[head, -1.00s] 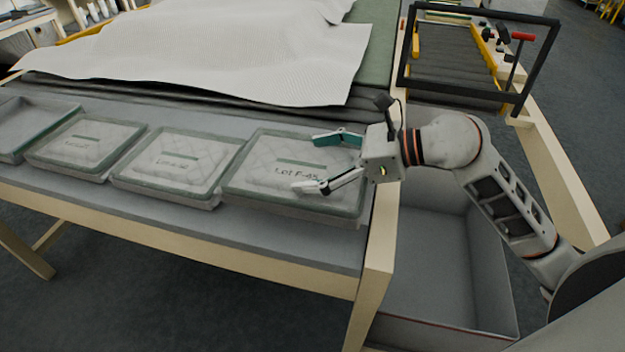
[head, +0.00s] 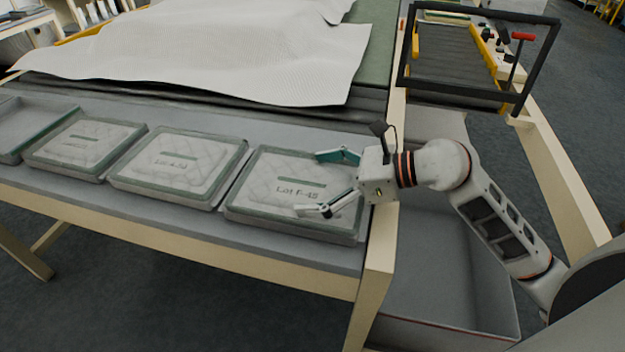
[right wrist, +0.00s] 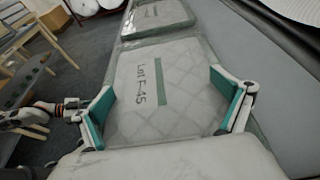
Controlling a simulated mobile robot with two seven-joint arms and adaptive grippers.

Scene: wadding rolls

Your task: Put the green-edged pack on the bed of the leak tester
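The nearest pack to my right arm is marked Lot F-45 (head: 285,205); it is pale and quilted, with a grey-green edge and a green strip, flat on the table. It also shows in the right wrist view (right wrist: 140,110). My right gripper (head: 332,182) is open over its right end; in the right wrist view its green-padded fingers (right wrist: 163,108) stand apart on either side of the pack. Contact cannot be told. The black frame with a red-handled lever (head: 522,37) over a dark bed (head: 455,70) may be the leak tester. Part of my left arm seems to show in the right wrist view; its fingers are unclear.
Two similar packs (head: 180,165) (head: 85,145) and a tray (head: 30,125) lie in a row to the left. White wadding (head: 230,50) covers the table's back. A grey bin (head: 445,285) stands right of the table (head: 200,240), below my right arm.

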